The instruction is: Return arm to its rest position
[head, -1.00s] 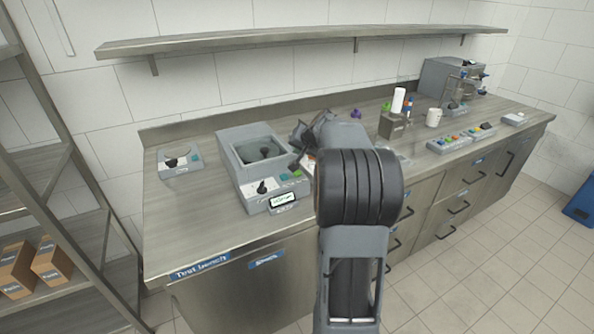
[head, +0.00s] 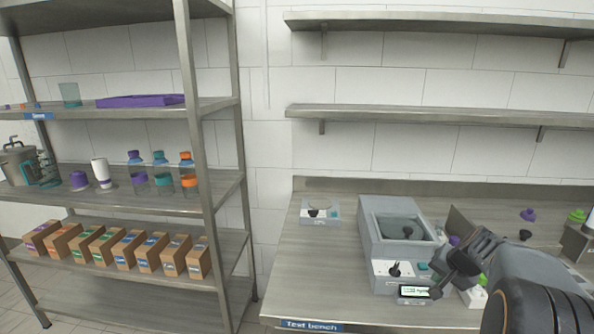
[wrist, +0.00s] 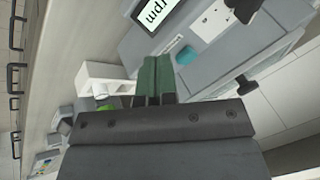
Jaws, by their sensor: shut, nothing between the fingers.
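My gripper (head: 452,272) shows in the head view at the lower right, at the end of my dark grey arm, in front of the right side of the grey machine on the bench. In the wrist view its two green-tinted fingers (wrist: 156,78) lie together with nothing between them. The grey machine (head: 372,232) has an open-topped basin, a black knob and a small lit display (head: 415,291). Part of its panel and the display (wrist: 158,12) also show in the wrist view. The gripper partly covers the machine's right front in the head view.
A metal shelf rack (head: 190,110) with boxes, bottles and a purple tray (head: 141,101) stands on the left. A small control box (head: 320,212) sits at the bench's left end. Two wall shelves (head: 430,115) hang above. The bench between the small box and front edge is clear.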

